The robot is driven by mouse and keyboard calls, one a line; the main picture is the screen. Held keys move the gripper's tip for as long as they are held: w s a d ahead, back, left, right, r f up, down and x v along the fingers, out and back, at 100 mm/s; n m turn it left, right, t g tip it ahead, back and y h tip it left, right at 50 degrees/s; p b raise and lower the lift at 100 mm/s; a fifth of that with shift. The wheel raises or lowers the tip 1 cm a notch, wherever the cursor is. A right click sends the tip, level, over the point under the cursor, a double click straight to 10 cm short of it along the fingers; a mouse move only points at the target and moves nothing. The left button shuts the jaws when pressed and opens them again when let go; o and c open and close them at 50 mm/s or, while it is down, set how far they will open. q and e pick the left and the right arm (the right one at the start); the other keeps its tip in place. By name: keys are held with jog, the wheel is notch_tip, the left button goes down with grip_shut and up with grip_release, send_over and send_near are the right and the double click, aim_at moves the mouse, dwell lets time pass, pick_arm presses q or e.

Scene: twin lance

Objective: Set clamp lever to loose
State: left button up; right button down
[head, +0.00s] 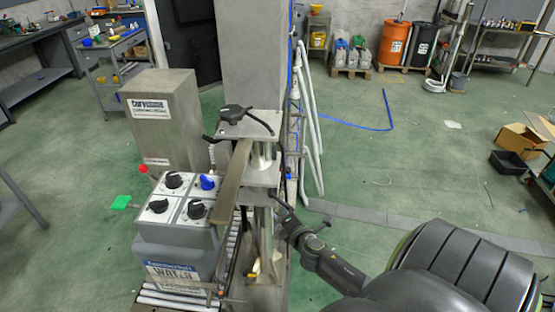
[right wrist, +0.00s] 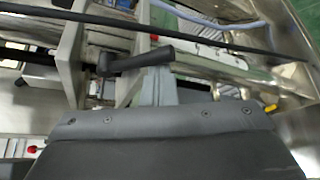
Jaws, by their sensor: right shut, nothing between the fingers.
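The clamp lever (right wrist: 137,61) is a black handle with a round hub at its left end, lying nearly level across the middle of the right wrist view beside a metal bracket. My right gripper (right wrist: 160,88) is shut and empty, its grey fingers close below the lever; I cannot tell whether they touch it. In the head view my right gripper (head: 298,234) is right of the machine's post, low down, near a dark handle that may be this lever. My left gripper is not in view.
White pipes (head: 311,120) stand behind. Open green floor lies to the right, with a cardboard box (head: 522,138) farther off.

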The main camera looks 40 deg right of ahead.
jog(key=shift+s+d+r+p, duration=0.15)
jog(key=shift+s+r+p, duration=0.05)
jog(key=shift+r, duration=0.25)
jog(key=shift+s+d+r+p, duration=0.15)
jog(key=shift+r, duration=0.25)
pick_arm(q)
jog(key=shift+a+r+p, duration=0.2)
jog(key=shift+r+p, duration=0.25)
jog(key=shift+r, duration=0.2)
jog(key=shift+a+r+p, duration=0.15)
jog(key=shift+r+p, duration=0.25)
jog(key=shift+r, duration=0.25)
pick_arm(e)
jog(key=shift+s+d+r, duration=0.15)
jog(key=shift+d+r, duration=0.05)
jog(key=shift+r, duration=0.35)
jog(key=shift+s+d+r, duration=0.1)
jog(key=shift+d+r, duration=0.05)
jog(key=shift+r, duration=0.4)
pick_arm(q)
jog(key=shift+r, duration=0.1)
pick_arm(e)
jog(key=shift+r, duration=0.25)
